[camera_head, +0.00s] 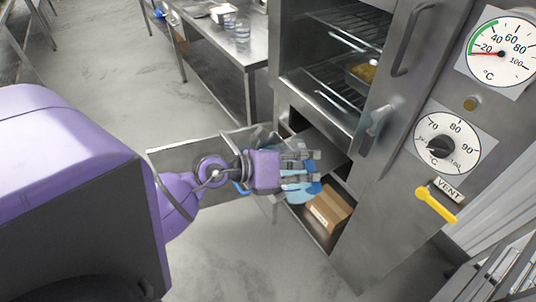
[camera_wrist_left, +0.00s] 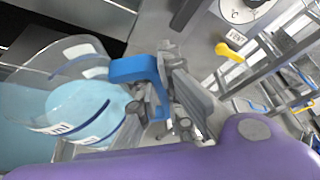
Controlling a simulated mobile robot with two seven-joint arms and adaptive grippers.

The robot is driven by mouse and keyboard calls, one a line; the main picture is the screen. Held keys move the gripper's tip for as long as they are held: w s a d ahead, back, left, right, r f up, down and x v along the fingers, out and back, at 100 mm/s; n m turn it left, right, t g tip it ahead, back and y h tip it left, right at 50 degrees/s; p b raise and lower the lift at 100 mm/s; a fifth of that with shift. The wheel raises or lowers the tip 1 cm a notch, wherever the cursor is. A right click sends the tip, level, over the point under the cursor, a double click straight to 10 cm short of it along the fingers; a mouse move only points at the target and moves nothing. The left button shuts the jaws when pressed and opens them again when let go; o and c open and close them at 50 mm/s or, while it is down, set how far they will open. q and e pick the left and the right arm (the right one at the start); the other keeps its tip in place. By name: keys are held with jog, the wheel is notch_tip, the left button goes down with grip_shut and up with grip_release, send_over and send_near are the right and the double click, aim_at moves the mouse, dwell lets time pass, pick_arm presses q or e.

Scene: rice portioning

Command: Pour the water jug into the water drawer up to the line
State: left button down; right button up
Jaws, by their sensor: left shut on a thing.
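The water jug (camera_wrist_left: 72,55) is clear plastic with a blue handle (camera_wrist_left: 135,70) and pale blue water (camera_wrist_left: 80,105) inside. My left gripper (camera_head: 300,166) is shut on the handle; it also shows in the wrist view (camera_wrist_left: 170,90). In the head view the gripper hides much of the jug, and blue shows beneath its fingers. The pulled-out metal drawer (camera_head: 185,156) lies under and beside the gripper. The drawer's water level is hidden. My right gripper is out of view.
The steel oven cabinet (camera_head: 385,190) stands right, with dials and a yellow vent handle (camera_head: 436,205). A cardboard box (camera_head: 328,208) sits in the lower compartment. A steel table (camera_head: 215,40) stands behind. The floor at left is clear.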

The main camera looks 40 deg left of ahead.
pick_arm(q)
jog(key=shift+d+r+m, duration=0.3)
jog(key=shift+r, duration=0.1)
jog(key=d+f, duration=0.1)
jog(key=s+d+f+m+p, duration=0.1)
jog(key=f, duration=0.1)
jog(key=shift+y, duration=0.4)
jog(key=d+f+m+y+b, duration=0.1)
jog(key=d+f+m, duration=0.1)
jog(key=f, duration=0.5)
jog(key=s+d+f+m+t+y+b, duration=0.1)
jog(key=d+f+m, duration=0.1)
jog(key=f, duration=0.5)
jog(key=shift+s+b, duration=0.3)
jog(key=shift+b, duration=0.05)
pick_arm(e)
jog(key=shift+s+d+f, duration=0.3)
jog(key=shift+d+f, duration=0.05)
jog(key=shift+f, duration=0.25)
pick_arm(q)
jog(key=shift+d+r, duration=0.1)
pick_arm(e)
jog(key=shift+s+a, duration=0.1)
